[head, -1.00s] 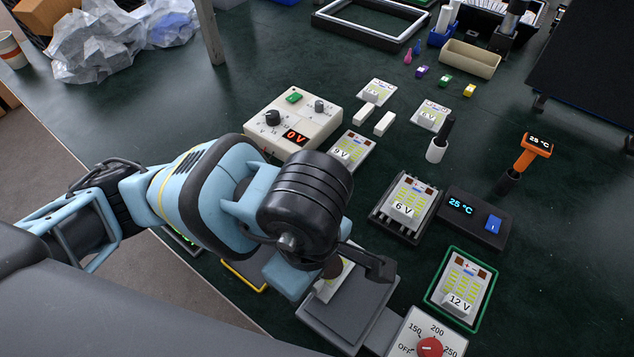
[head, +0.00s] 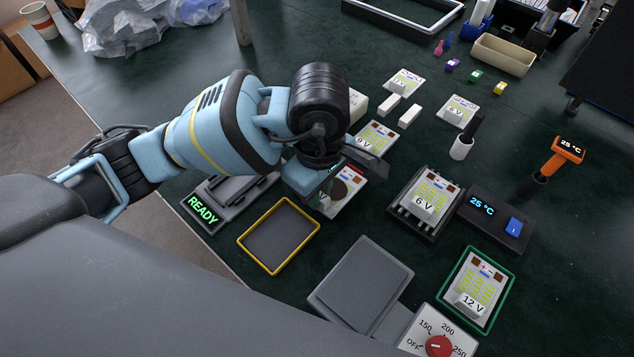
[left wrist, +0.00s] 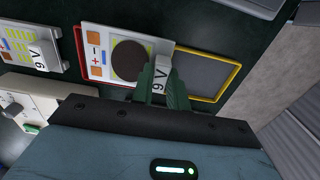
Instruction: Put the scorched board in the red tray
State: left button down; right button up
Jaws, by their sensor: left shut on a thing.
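The scorched board, pale with a large dark round burn mark, shows in the head view (head: 347,190) and in the left wrist view (left wrist: 103,48). My left gripper (head: 318,190) is shut on its white 9 V block; the fingers clasp it in the left wrist view (left wrist: 161,85). The red tray shows only as a red rim (left wrist: 78,42) around the board's outline in the left wrist view. The board is over the tray; I cannot tell whether it touches the tray floor. In the head view my gripper hides most of the tray. My right gripper is not in view.
An empty yellow-rimmed tray (head: 279,236) lies beside the held board. A bare grey plate (head: 360,280) with a red dial (head: 438,346) is nearer. A green-rimmed tray (head: 450,295) holds a 12 V board. Another 9 V board (head: 377,137) lies just behind.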

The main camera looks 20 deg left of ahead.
pick_arm(q)
jog(key=shift+w+a+f, duration=0.1)
jog(key=shift+w+a, duration=0.3)
jog(key=shift+w, duration=0.35)
jog(key=shift+w+a, duration=0.35)
jog(key=shift+w, duration=0.35)
jog(key=shift+w+f, duration=0.15)
jog(key=shift+f, duration=1.65)
jog(key=shift+f, duration=0.15)
jog(key=c, duration=1.4)
grip_release()
jog(key=shift+a, duration=0.1)
notch_tip(320, 180, up, 12)
jog(key=shift+r+p, duration=0.2)
jog(key=shift+p, duration=0.4)
